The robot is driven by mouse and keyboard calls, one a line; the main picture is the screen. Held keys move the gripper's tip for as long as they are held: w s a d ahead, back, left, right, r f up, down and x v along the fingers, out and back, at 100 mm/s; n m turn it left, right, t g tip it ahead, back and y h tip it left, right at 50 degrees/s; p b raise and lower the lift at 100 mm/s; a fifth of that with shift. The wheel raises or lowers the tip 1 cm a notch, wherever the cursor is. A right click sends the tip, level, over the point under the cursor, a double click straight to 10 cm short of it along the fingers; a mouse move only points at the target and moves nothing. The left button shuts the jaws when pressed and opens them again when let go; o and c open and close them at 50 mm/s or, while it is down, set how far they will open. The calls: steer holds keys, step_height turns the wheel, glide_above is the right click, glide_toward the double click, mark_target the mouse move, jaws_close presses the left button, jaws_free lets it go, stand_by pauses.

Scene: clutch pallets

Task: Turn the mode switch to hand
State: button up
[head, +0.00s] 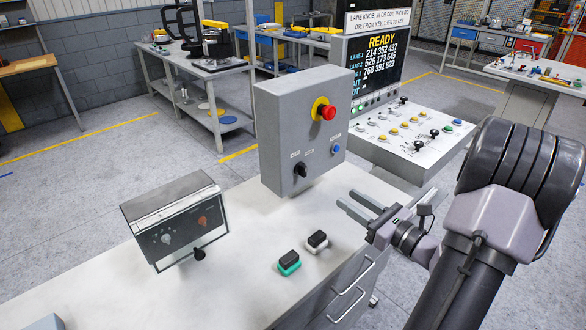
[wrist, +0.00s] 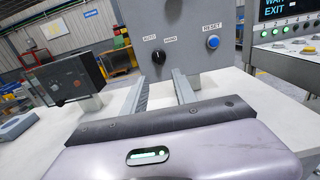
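The mode switch is a black knob (head: 301,170) on the front of a grey control box (head: 272,135). In the wrist view the knob (wrist: 158,57) sits between an AUTO label on its left and a second label on its right, which reads like HAND. I cannot tell clearly which way its pointer faces. My gripper (head: 347,198) is open and empty, above the bench to the right of the box in the head view. In the wrist view its two parallel fingers (wrist: 159,76) point toward the box, with the knob showing between them; they appear apart from it.
The box also bears a red emergency button (head: 327,111) and a blue RESET button (head: 337,149). A tilted meter case (head: 180,225) stands left on the bench. Two small black-topped blocks (head: 289,262) (head: 317,240) lie in front. A READY screen console (head: 382,65) stands behind right.

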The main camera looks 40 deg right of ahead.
mark_target(306, 172)
steer(key=w, duration=0.5)
steer(key=w+a+b, duration=0.1)
steer(key=w, duration=0.4)
steer(key=w+b, duration=0.1)
steer(key=w, duration=0.3)
steer(key=shift+w+a, duration=0.2)
steer(key=shift+w, duration=0.2)
jaws_close()
